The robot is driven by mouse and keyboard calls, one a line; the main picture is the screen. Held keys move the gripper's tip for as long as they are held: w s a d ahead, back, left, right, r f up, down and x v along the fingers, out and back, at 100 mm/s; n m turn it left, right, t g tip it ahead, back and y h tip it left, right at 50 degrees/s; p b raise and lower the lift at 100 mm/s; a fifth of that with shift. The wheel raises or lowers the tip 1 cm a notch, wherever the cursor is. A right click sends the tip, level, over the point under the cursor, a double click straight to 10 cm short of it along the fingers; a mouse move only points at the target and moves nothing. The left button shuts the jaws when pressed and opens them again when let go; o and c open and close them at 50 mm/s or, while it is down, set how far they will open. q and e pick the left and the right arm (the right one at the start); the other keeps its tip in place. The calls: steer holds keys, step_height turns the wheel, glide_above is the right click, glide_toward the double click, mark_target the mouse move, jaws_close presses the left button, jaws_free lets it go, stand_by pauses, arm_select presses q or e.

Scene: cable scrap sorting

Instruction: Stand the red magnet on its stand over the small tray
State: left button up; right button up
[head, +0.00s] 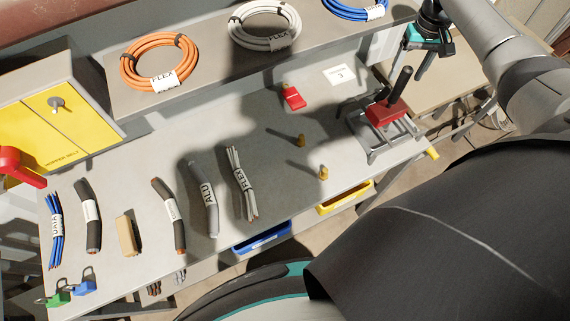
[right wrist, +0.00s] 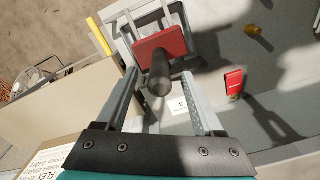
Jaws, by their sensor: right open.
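The red magnet (head: 386,112) is a red block with an upright black handle. It sits on a grey metal frame stand (head: 373,149) at the right end of the bench. My right gripper (head: 428,43) is open and empty, above and a little behind the handle. In the right wrist view the magnet (right wrist: 161,43) lies beyond the fingertips, and its handle (right wrist: 160,76) points up between the open fingers in the picture, with no contact visible. I cannot clearly make out a small tray under the stand. My left gripper is not in view.
A small red block (head: 293,97), a white card (head: 339,74) and two brass pieces (head: 323,172) stand nearby. Blue (head: 262,239) and yellow (head: 345,197) bins hang at the front edge. Cable pieces (head: 203,199) lie on the left; coils (head: 158,61) sit on the shelf behind.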

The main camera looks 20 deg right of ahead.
step_height(320, 180, up, 12)
steer(key=f, duration=0.1)
steer(key=s+a+f+n+h, duration=0.1)
steer(key=s+a+f+n, duration=0.15)
steer(key=a+f, duration=0.6)
steer(key=s+a+f+n, duration=0.2)
steer(key=a+f+n, duration=0.2)
steer(key=a+f, duration=0.45)
steer(key=s+a+r+t+y, duration=0.1)
steer(key=s+a+r+t, duration=0.1)
steer(key=s+a, duration=0.55)
steer(key=s+a+r+t, duration=0.2)
steer(key=s+a, duration=0.4)
steer(key=a, duration=0.3)
step_height(320, 180, down, 32)
steer(key=s+g+b, duration=0.2)
steer(key=b, duration=0.8)
steer(key=s+d+f+b, duration=0.1)
steer(key=s+f+b, duration=0.3)
steer(key=s+f, duration=0.3)
steer(key=s+d+f+g+b, duration=0.1)
steer(key=s+f+b, duration=0.4)
steer(key=f, duration=1)
steer(key=s+n, duration=0.1)
steer(key=s, duration=0.1)
steer(key=shift+s+d+f, duration=0.15)
steer(key=shift+s+d, duration=0.1)
steer(key=shift+s, duration=0.15)
